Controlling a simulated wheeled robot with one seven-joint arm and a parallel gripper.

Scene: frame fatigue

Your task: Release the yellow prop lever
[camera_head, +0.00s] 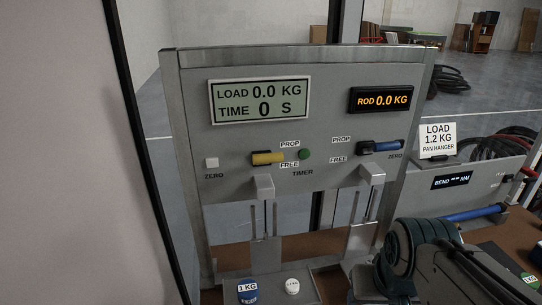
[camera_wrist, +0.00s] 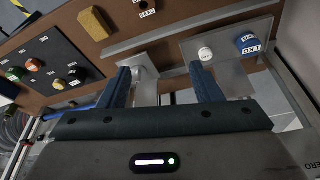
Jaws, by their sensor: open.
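The yellow prop lever (camera_head: 268,158) is on the grey front panel (camera_head: 225,180) in the head view. It lies about level, its black mount at the left, beside the PROP label (camera_head: 290,144) above and the FREE label (camera_head: 289,165) below. My gripper (camera_wrist: 163,82) is open in the wrist view, with nothing held between its two dark fingers. In the head view only my arm shows, low at the right, well apart from the yellow lever; the fingertips cannot be made out there. The yellow lever is not visible in the wrist view.
A blue lever (camera_head: 386,146) sits right of the yellow one, with a green button (camera_head: 304,154) between. The left display (camera_head: 259,100) reads load 0.0 kg, time 0 s. A blue 1 kg weight (camera_head: 248,292) and a white weight (camera_head: 292,286) stand below. Brackets jut from the panel.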

